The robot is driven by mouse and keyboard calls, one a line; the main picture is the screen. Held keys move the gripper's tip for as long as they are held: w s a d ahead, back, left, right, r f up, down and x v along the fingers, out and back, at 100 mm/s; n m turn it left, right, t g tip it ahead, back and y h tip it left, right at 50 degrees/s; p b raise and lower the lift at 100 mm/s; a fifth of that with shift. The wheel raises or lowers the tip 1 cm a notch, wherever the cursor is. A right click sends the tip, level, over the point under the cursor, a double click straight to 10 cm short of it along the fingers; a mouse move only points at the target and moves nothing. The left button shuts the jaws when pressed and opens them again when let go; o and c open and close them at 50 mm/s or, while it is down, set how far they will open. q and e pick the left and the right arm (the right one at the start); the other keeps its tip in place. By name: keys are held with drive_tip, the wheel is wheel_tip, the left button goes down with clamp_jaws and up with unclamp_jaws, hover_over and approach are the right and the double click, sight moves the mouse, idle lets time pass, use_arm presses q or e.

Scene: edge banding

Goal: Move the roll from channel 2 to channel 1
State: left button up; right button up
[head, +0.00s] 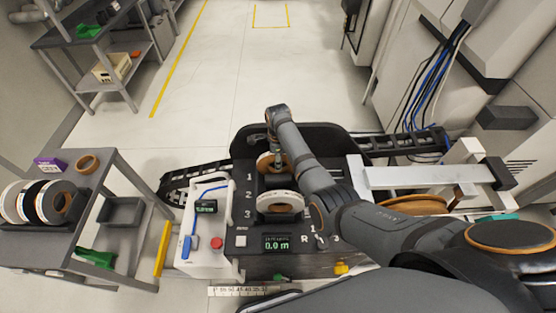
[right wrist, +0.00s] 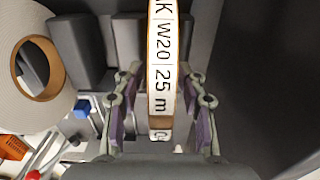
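A white roll with an orange-brown core (head: 265,161) stands on the black channel rack (head: 247,226), beside the painted "1" and behind the "2". My right gripper (head: 276,150) is down at this roll. In the right wrist view the roll's white edge (right wrist: 162,65), printed "W20 25 m", stands between the two fingers of my right gripper (right wrist: 163,108). The fingers are spread, with a gap on each side of the roll. A second white roll (head: 277,198) stands nearer, between the painted "2" and "3". Which slot the far roll sits in is partly hidden. My left gripper is out of view.
A grey cart (head: 97,203) at left carries several rolls (head: 48,202), a brown ring (head: 88,164) and a purple box (head: 48,164). A white control box (head: 207,252) with a red button (head: 216,243) adjoins the rack. A white metal frame (head: 425,177) stands at right.

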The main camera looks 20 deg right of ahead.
wheel_tip(320, 180, up, 13)
drive_tip(key=shift+f+b, duration=0.2)
drive_tip(key=shift+b, duration=0.5)
